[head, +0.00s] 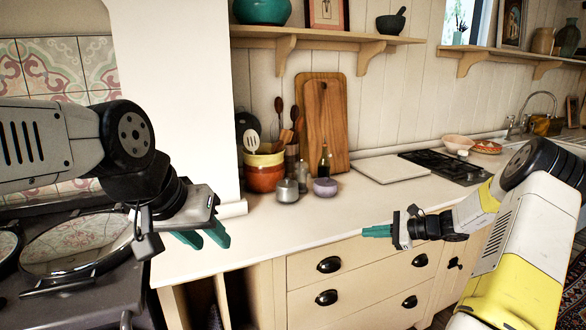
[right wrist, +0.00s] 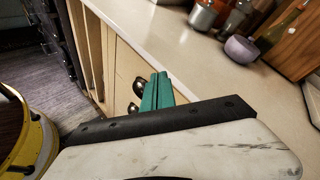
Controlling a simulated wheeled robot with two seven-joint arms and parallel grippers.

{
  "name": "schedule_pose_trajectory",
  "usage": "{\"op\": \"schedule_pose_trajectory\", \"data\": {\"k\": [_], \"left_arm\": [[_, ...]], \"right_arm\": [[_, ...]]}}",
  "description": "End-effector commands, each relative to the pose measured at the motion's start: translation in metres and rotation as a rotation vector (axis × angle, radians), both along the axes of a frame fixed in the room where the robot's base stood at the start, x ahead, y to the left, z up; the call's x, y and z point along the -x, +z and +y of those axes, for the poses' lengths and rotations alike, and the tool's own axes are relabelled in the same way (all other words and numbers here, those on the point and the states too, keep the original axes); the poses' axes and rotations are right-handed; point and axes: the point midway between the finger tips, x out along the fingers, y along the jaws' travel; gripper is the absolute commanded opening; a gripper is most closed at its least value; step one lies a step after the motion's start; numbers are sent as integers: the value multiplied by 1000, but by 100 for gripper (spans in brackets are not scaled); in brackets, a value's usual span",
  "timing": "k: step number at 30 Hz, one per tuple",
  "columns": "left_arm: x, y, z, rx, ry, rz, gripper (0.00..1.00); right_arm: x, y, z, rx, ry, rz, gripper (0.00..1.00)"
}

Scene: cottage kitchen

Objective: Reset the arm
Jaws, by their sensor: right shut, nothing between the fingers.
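My left arm comes in from the left in the head view. My left gripper (head: 205,238) points down over the left end of the counter, near the stove, with its two teal fingers apart and nothing seen between them. My right arm, yellow and white, comes in from the right. My right gripper (head: 366,231) points left in front of the counter's front edge, near the drawer fronts. Its teal fingers are together and hold nothing. In the right wrist view the same fingers (right wrist: 157,92) lie side by side, with drawer handles behind them.
The counter (head: 300,225) is bare along its front. A white board (head: 390,168) and black hob (head: 445,168) are right.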

Motion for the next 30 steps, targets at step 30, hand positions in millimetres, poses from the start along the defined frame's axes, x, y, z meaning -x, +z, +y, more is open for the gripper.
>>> {"op": "schedule_pose_trajectory", "data": {"k": [30], "left_arm": [[0, 0, 0, 0, 0, 0, 36]], "right_arm": [[320, 226, 119, 1359, 940, -728, 0]]}}
